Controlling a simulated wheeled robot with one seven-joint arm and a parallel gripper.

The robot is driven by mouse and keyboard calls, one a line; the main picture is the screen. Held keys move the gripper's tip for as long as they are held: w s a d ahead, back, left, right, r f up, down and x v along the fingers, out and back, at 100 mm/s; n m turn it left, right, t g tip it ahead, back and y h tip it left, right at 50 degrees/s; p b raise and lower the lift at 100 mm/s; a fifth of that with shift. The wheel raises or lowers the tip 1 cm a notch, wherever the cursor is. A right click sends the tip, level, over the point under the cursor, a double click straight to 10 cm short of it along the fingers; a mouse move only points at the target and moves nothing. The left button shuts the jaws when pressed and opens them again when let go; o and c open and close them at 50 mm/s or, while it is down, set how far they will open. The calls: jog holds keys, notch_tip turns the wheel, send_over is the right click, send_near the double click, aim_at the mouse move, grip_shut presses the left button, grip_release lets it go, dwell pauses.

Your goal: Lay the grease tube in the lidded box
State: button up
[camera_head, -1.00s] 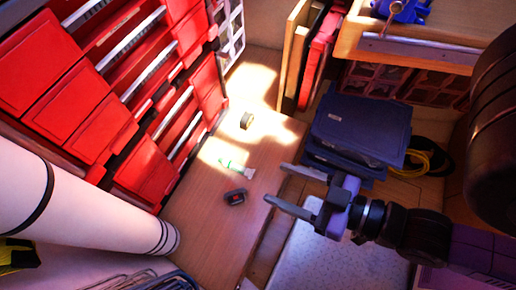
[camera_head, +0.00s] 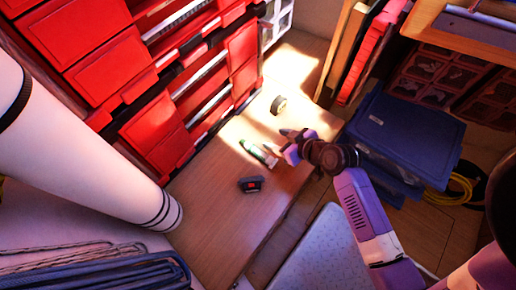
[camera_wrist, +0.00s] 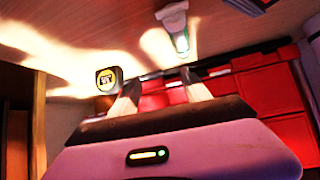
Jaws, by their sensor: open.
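The grease tube (camera_head: 258,152), white with a green part, lies on the wooden surface beside the red drawers. In the wrist view the tube (camera_wrist: 175,30) is beyond my fingertips, with a gap between. A blue box (camera_head: 405,130), probably the lidded box, stands right of the surface. Its inside is not visible.
A small round black and yellow item (camera_head: 279,104) and a dark block with a red patch (camera_head: 250,184) lie near the tube. Red drawers (camera_head: 160,140) rise at the left. A white cylinder (camera_head: 90,150) leans in front. Yellow cable (camera_head: 462,185) lies beside the blue box.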

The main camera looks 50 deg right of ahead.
aim_at(261, 150)
jog(key=a, duration=0.1)
jog(key=s+a+f+n+y, duration=0.1)
jog(key=a+f+g, duration=0.1)
jog(key=shift+s+n+y, duration=0.25)
jog(key=shift+n+y, duration=0.15)
jog(key=shift+w+f, duration=0.1)
jog(key=shift+f, duration=0.2)
jog(key=b+x, duration=0.1)
jog(key=x, duration=0.6)
jog(key=shift+w, duration=0.2)
jog(key=shift+c, duration=0.2)
grip_shut()
